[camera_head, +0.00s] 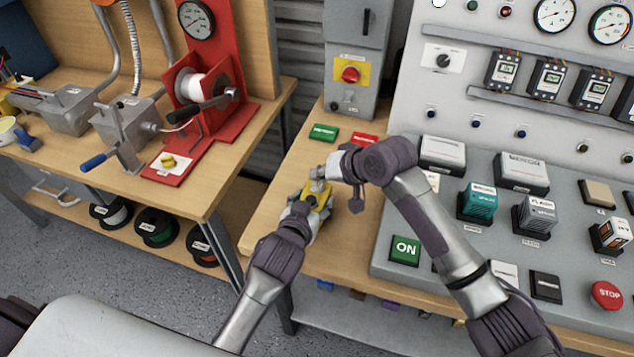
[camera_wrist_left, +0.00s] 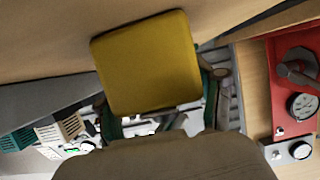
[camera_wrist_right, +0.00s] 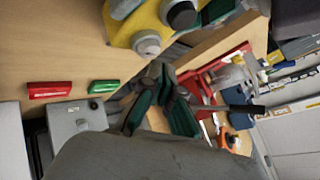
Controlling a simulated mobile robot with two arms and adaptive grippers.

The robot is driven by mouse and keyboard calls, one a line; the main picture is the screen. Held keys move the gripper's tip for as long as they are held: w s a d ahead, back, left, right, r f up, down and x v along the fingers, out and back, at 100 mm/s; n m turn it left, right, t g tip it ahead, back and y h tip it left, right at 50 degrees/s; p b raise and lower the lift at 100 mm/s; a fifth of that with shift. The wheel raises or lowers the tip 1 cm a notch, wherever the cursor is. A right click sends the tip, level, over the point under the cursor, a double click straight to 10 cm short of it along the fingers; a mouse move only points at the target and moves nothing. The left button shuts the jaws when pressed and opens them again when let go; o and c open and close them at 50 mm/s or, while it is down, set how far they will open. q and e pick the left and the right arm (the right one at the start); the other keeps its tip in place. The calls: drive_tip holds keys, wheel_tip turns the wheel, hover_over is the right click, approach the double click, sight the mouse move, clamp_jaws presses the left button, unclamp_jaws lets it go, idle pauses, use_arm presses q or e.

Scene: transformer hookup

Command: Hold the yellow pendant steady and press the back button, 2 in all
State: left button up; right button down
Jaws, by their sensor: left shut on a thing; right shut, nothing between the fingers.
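The yellow pendant (camera_head: 325,197) is held above the wooden bench between my two grippers. My left gripper (camera_head: 308,208) is shut on it; in the left wrist view the pendant's flat yellow end (camera_wrist_left: 150,65) sits between the fingers. My right gripper (camera_head: 322,178) is shut and empty at the pendant's far end. In the right wrist view its fingertips (camera_wrist_right: 162,72) are just below the yellow body (camera_wrist_right: 152,22), close to a round grey button (camera_wrist_right: 147,43). A dark round knob (camera_wrist_right: 182,14) sits beside that button. I cannot tell whether the fingertips touch the button.
Green (camera_head: 323,132) and red (camera_head: 364,141) labelled plates lie on the bench behind the pendant. A grey box with a red button (camera_head: 350,75) stands behind them. The control panel with the green ON button (camera_head: 405,250) is at right. A red winder (camera_head: 215,100) stands on the left bench.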

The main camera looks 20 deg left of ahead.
sight(320, 185)
drive_tip(key=shift+f, duration=0.3)
drive_tip(key=shift+f, duration=0.5)
idle(0.7)
drive_tip(key=shift+r, duration=3.45)
wheel_tip(320, 185, up, 4)
drive_tip(key=shift+f, duration=0.1)
